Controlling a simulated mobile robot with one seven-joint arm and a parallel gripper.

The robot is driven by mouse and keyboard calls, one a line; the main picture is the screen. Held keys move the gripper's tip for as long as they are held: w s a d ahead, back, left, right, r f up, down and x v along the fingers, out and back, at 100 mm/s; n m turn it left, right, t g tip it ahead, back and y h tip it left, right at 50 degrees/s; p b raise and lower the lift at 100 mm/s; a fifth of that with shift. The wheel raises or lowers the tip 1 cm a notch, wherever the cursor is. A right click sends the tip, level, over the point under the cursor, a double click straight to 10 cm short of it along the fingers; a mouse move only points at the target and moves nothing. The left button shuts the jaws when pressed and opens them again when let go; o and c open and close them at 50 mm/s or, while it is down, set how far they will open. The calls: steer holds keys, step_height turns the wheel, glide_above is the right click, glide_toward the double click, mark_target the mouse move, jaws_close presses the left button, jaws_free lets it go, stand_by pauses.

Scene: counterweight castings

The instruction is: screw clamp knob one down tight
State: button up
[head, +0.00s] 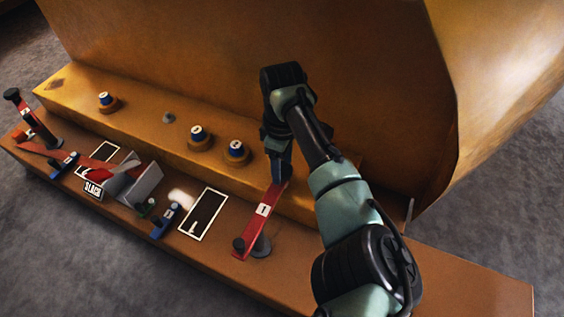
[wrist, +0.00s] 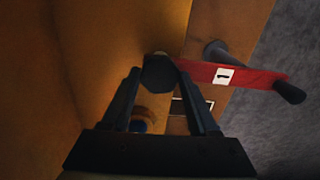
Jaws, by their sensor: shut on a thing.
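A red bar labelled 1 (head: 264,209) lies across the ledge edge in the head view. It also shows in the wrist view (wrist: 245,78), with a black grip at its outer end. A dark round knob (wrist: 158,73), which I take as clamp knob one, is at the bar's inner end in the wrist view. My gripper (wrist: 160,68) is shut on this knob, one finger on each side. In the head view my gripper (head: 278,178) hides the knob. I cannot tell how far down the knob is screwed.
Blue-capped numbered pieces (head: 198,134) stand on the upper ledge. A second red bar with a black handle (head: 13,95) is at the far left. A SLACK label (head: 93,189), a grey bracket and a black panel (head: 204,214) lie on the lower ledge. A tall brown wall rises behind.

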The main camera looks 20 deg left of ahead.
steer(key=shift+s+r+m+p, duration=0.1)
steer(key=shift+r+m+p, duration=0.2)
steer(key=shift+p, duration=0.5)
steer(key=p, duration=0.2)
steer(key=shift+m+p, duration=0.35)
steer(key=shift+m, duration=0.05)
steer(key=m+p, duration=0.2)
steer(key=p, duration=0.1)
steer(key=shift+a, duration=0.1)
steer(key=m+p, duration=0.1)
steer(key=m, duration=0.1)
steer(key=m+p, duration=0.1)
steer(key=m, duration=0.1)
steer(key=shift+f+m+p, duration=0.2)
steer(key=shift+m+p, duration=0.1)
steer(key=shift+p, duration=0.05)
steer(key=shift+m+p, duration=0.5)
steer(key=shift+m, duration=1.5)
steer(key=o, duration=1.4)
